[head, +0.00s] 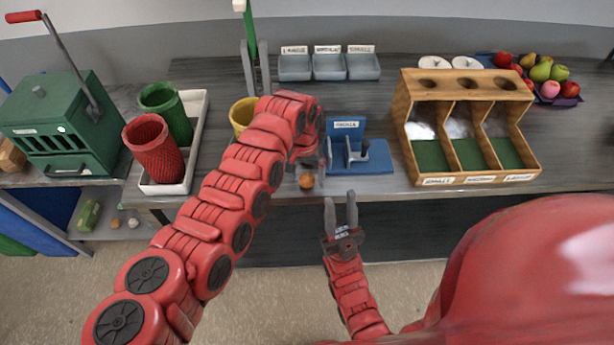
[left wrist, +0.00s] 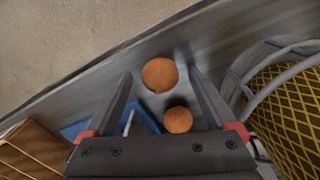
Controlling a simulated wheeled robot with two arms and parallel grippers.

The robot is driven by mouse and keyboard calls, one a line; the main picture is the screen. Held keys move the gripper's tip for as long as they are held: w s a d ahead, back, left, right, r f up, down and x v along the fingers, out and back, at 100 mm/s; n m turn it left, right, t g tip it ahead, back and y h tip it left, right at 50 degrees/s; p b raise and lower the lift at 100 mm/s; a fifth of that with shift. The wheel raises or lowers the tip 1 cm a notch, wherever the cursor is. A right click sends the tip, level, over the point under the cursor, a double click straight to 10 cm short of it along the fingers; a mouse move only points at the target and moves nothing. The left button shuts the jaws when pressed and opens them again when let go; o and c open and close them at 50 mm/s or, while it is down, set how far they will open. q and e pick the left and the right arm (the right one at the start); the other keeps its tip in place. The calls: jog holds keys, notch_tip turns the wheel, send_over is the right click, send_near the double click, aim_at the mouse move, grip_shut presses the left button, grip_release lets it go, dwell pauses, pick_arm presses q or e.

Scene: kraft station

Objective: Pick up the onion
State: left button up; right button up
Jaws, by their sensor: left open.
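An orange-brown onion (head: 306,181) lies at the table's front edge in the head view, just below my left gripper (head: 308,166). In the left wrist view, a larger brown ball, apparently this onion (left wrist: 160,74), lies between the tips of my open left gripper (left wrist: 160,85). A second, smaller brown ball (left wrist: 178,120) lies closer to the palm in that view; I cannot make it out in the head view. Whether the fingers touch either ball cannot be told. My right gripper (head: 341,212) is open and empty, in front of the table edge.
A blue stand (head: 372,160) is right of the onion. A yellow mesh basket (left wrist: 290,110) is close beside the left gripper. A wooden bin (head: 466,82) with three compartments stands right; a white tray (head: 198,130) with red and green baskets stands left. Fruit lies at the back right.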

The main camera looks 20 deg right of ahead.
aim_at(304, 184)
pick_arm(q)
grip_shut()
dwell(0.3)
jog(key=shift+r, duration=0.1)
jog(key=shift+w+r+b, duration=0.1)
jog(key=shift+r+b, duration=0.4)
jog(key=shift+b, duration=0.15)
jog(key=shift+d+r+b, duration=0.1)
jog(key=shift+r+b, duration=0.6)
jog(key=s+a+r+p, duration=0.1)
jog(key=s+a+p, duration=0.2)
jog(key=s, duration=0.4)
jog(key=s+a+r+p, duration=0.1)
jog(key=s+a+p, duration=0.2)
jog(key=s+p, duration=0.3)
jog(key=shift+s+a+r, duration=0.2)
jog(key=shift+s+a, duration=0.1)
jog(key=shift+s, duration=0.65)
